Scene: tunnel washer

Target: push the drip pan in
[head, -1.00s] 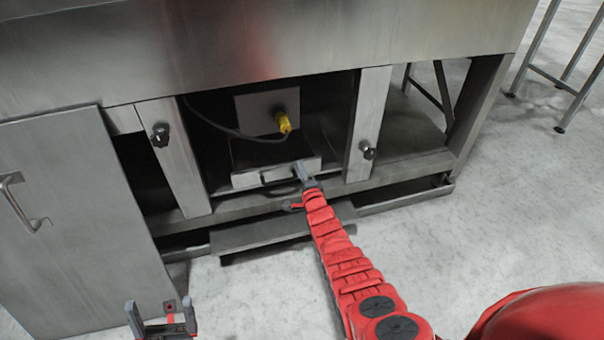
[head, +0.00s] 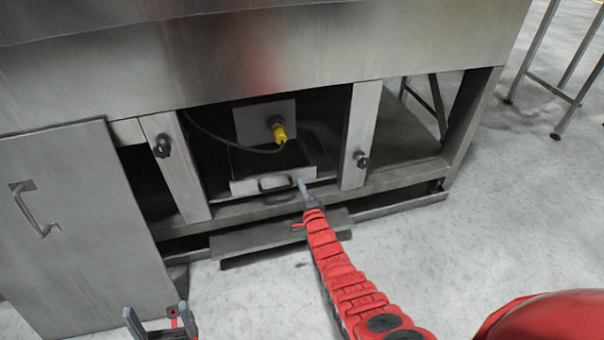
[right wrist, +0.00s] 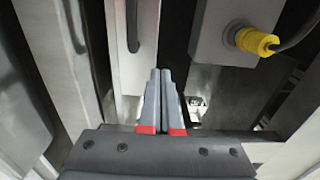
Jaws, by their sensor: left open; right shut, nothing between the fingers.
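The drip pan is a metal drawer with a pale front (head: 243,187) and a dark handle (head: 274,182), in the middle bay of the machine's base in the head view. Its front stands close behind the lower frame rail. My right gripper (head: 302,184) is shut and empty, its tips at the right part of the pan front, right of the handle. I cannot tell whether they touch it. In the right wrist view the shut fingers (right wrist: 165,75) point toward the pale front (right wrist: 147,45) and handle (right wrist: 132,25). My left gripper (head: 156,318) is open at the bottom left, away from the pan.
A yellow connector (head: 279,132) with a cable sits above the pan. Posts with black knobs (head: 361,161) flank the bay. A detached-looking panel with a handle (head: 85,220) stands at left. A low metal ledge (head: 265,235) juts out below.

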